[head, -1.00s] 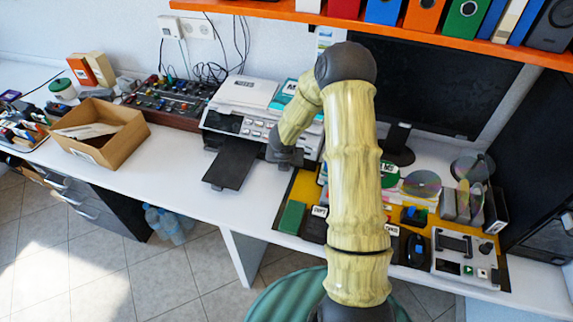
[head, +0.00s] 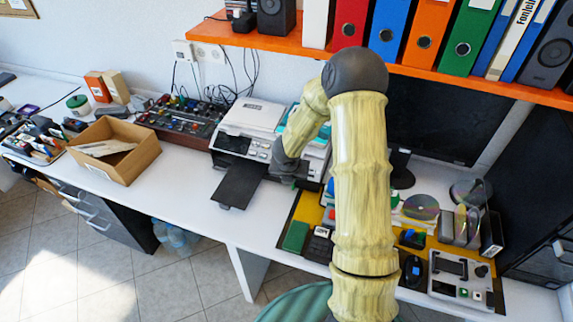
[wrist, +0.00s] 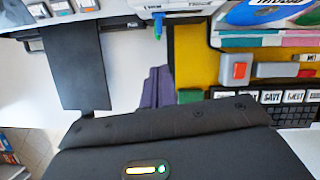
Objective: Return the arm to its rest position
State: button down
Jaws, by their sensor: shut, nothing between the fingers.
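My arm (head: 360,180) rises from the bottom of the head view to a dark elbow and bends down to the left. Its dark wrist end (head: 287,160) hangs beside the printer's right front, above the desk. In the wrist view my gripper (wrist: 157,87) shows as two purple-grey fingers close together, shut with nothing between them. They point over the white desk, between the black printer tray and the yellow mat. In the head view the fingers cannot be made out clearly.
The printer (head: 252,130) with its black tray (head: 238,183) stands left of my wrist. The yellow mat (head: 308,210) carries several devices and discs. An orange shelf (head: 285,43) with binders hangs above. A cardboard box (head: 118,165) stands left. Bare desk (head: 190,190) lies between box and tray.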

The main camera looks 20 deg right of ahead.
jog(key=s+a+r+n+t+y, duration=0.1)
jog(key=s+a+r+n, duration=0.2)
jog(key=r+n, duration=0.55)
jog(key=s+a+r+n+t+y, duration=0.1)
jog(key=s+a+r+n+y, duration=0.15)
jog(key=n, duration=1.05)
jog(key=s+r+n+g, duration=0.1)
jog(key=s+r+n, duration=0.1)
jog(key=s+n, duration=0.6)
jog(key=s+r+n+g+h, duration=0.1)
jog(key=s+r+n+g, duration=0.1)
jog(key=s+n, duration=0.6)
jog(key=r+n, duration=0.1)
jog(key=n, duration=0.3)
jog(key=shift+r, duration=0.25)
jog(key=shift+w+h, duration=0.15)
jog(key=shift+h, duration=0.1)
